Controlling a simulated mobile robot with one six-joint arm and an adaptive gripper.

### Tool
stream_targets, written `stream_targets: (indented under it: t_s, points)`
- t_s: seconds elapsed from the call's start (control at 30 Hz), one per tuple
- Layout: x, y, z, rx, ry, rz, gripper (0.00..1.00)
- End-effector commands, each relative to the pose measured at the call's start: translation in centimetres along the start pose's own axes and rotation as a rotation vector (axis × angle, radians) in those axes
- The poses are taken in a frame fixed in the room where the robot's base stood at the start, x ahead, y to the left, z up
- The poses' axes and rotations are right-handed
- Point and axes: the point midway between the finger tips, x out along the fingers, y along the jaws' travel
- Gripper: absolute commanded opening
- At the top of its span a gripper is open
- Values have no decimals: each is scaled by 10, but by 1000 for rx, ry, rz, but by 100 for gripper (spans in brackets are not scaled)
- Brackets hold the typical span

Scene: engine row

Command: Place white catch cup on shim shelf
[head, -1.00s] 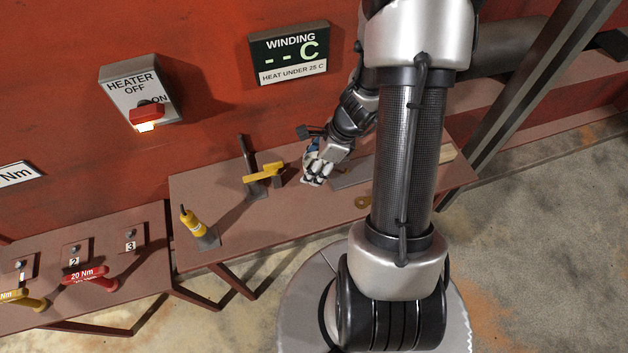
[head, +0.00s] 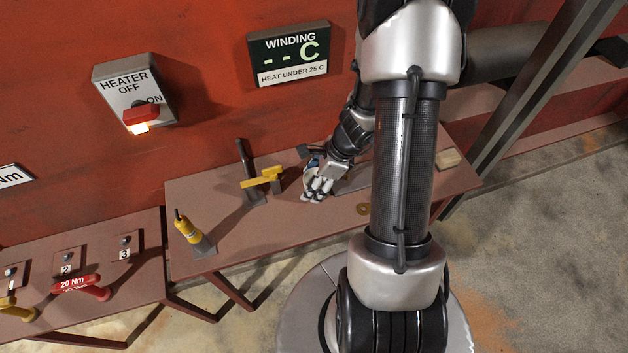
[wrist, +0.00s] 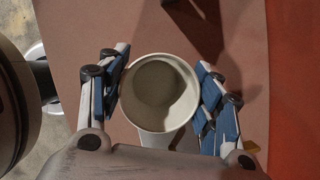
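The white catch cup (wrist: 160,93) stands mouth up between the blue-padded fingers of my gripper (wrist: 163,95) in the wrist view. The pads meet its wall on the left and right, and it looks empty. In the head view my gripper (head: 318,188) is low over the brown shelf (head: 290,225), which I take for the shim shelf. The fingers and wrist mostly hide the cup there. I cannot tell whether its base touches the shelf.
Left of my gripper are a dark post with a yellow handle (head: 262,180) and a yellow tool (head: 187,229). A brass ring (head: 363,209) and a tan block (head: 449,159) lie to the right. The red wall (head: 210,110) rises behind. The shelf's front middle is clear.

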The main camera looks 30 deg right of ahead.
Motion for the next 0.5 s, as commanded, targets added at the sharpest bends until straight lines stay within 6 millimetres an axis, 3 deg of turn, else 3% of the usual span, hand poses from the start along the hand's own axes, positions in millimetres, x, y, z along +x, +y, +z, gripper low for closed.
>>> stream_targets:
  t_s: [0.17, 0.5]
  points:
    - [0, 0, 0, 0, 0, 0, 73]
    - [-1, 0, 1, 0, 0, 0, 73]
